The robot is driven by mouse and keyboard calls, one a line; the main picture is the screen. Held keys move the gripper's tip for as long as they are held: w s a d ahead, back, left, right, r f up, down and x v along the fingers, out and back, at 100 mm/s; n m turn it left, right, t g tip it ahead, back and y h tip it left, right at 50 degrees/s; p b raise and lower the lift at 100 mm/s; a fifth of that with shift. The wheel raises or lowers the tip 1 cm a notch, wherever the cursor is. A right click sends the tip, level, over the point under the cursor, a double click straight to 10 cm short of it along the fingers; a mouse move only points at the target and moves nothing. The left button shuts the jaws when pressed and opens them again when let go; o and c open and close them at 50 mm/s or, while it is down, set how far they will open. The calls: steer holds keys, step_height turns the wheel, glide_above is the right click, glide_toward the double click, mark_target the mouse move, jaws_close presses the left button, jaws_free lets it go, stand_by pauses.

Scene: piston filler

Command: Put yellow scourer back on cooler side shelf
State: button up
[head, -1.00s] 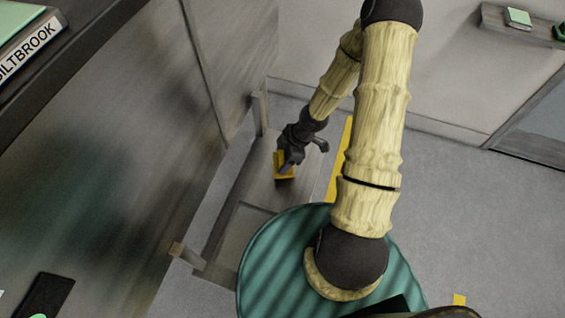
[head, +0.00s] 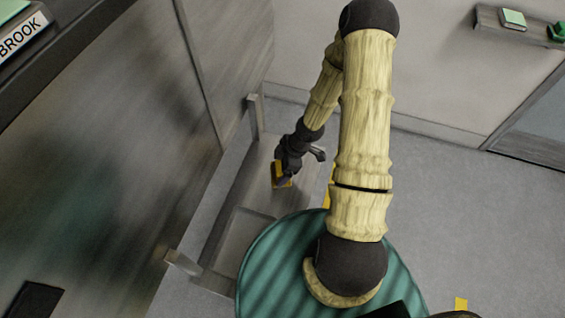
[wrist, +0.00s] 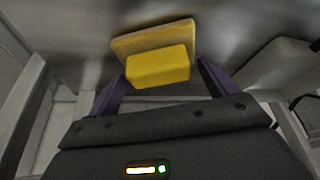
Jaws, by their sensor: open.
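The yellow scourer (head: 278,176) is at the low grey side shelf (head: 236,232), beside the large metal cabinet. The wrist view shows the scourer (wrist: 158,68) as a yellow block against a flat, paler yellow pad, just ahead of my fingertips. My gripper (head: 285,170) reaches down over the shelf and partly covers the scourer. In the wrist view my gripper (wrist: 161,72) is open, with one dark purple finger on each side of the block. I cannot tell whether the scourer rests fully on the shelf or whether a finger touches it.
The metal cabinet (head: 130,140) stands close on the left of the shelf. Posts (head: 254,117) rise at the shelf's ends. A wall shelf (head: 525,28) with small green items is at upper right. The floor (head: 470,220) on the right is mostly clear.

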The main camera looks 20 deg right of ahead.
steer(key=p+v, duration=0.9)
steer(key=v, duration=0.3)
steer(key=shift+r, duration=0.1)
stand_by(0.4)
steer(key=s+a+r+m+h, duration=0.2)
steer(key=r+m, duration=0.5)
steer(key=r, duration=0.4)
steer(key=s+a+r+m+t+h, duration=0.1)
steer(key=s+r+m, duration=0.3)
steer(key=r+m, duration=0.4)
step_height(320, 180, up, 4)
steer(key=shift+s+a+r+t+h, duration=0.2)
steer(key=shift+s+a+t+h, duration=0.15)
steer(key=shift+a+h, duration=0.4)
steer(key=shift+f, duration=0.1)
